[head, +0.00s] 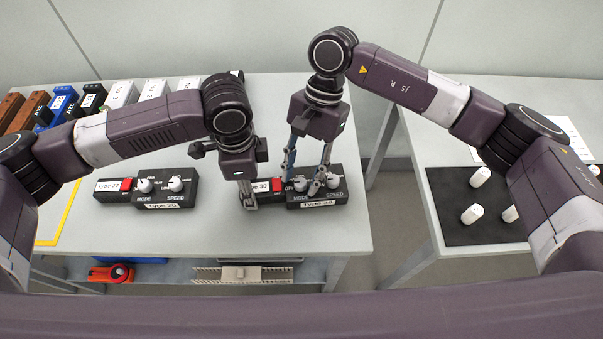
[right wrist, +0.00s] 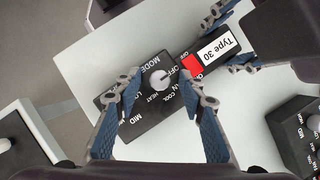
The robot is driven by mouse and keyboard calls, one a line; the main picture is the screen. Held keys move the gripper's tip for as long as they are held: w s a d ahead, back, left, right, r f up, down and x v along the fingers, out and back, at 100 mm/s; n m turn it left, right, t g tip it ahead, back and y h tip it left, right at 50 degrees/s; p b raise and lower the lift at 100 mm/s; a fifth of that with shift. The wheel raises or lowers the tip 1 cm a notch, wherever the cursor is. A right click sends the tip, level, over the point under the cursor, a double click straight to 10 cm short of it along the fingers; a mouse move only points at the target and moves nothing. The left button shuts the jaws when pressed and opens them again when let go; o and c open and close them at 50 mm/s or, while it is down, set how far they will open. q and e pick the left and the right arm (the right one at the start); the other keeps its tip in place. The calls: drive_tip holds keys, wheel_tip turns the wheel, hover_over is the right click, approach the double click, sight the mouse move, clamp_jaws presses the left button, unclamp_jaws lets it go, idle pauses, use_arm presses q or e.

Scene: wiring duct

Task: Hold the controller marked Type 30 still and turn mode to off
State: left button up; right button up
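The Type 30 controller (head: 317,197) is a black box near the table's right front edge. Its label (right wrist: 217,52) and red switch (right wrist: 192,68) show in the right wrist view. The white mode knob (right wrist: 160,80) is there too, with OFF, FAN, COOL and HEAT around it; its exact setting is hard to read. My right gripper (head: 316,190) points down over the controller, its fingers (right wrist: 163,90) apart on both sides of the mode knob. My left gripper (head: 248,204) has a finger on each side of the label end and appears closed on it. The speed knob (head: 333,182) is hidden in the wrist view.
The Type 20 controller (head: 150,190) stands to the left on the same table (head: 190,235). Several coloured boxes (head: 62,103) line the back left. A side table (head: 430,240) at right holds white cylinders (head: 472,213) on a dark mat (head: 450,190).

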drive_tip(key=v, duration=1.1)
drive_tip(key=shift+w+r, duration=0.2)
drive_tip(key=shift+r, duration=0.1)
drive_tip(key=shift+d, duration=0.15)
use_arm(q)
drive_tip(key=o, duration=1.4)
